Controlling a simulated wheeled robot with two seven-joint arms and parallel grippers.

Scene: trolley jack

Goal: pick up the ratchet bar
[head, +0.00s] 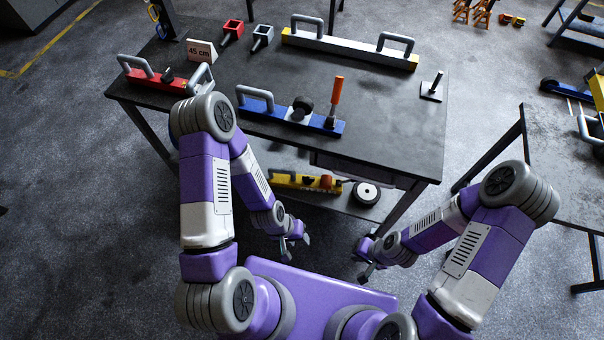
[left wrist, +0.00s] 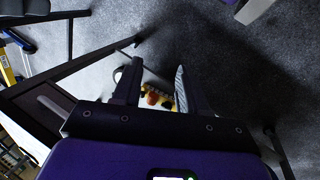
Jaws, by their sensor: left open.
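I cannot tell which bar is the ratchet bar. A blue bar (head: 262,117) with a grey handle, a dark knob and an upright orange grip (head: 337,90) lies near the table's front edge. A red bar (head: 150,80) with a grey handle lies at the left edge. A long white and yellow bar (head: 350,49) with two handles lies at the back. A yellow bar (head: 297,181) lies on the lower shelf. My left gripper (head: 293,243) is open, empty and low in front of the table; its fingers show in the left wrist view (left wrist: 160,68). My right gripper (head: 368,270) is low too, its jaws unclear.
The dark table (head: 400,115) also holds a "45 cm" sign (head: 201,50), a red socket (head: 232,30), a grey socket (head: 262,36) and a small stand (head: 432,88). A dark wheel (head: 366,193) is on the shelf. Another table (head: 565,150) stands at right.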

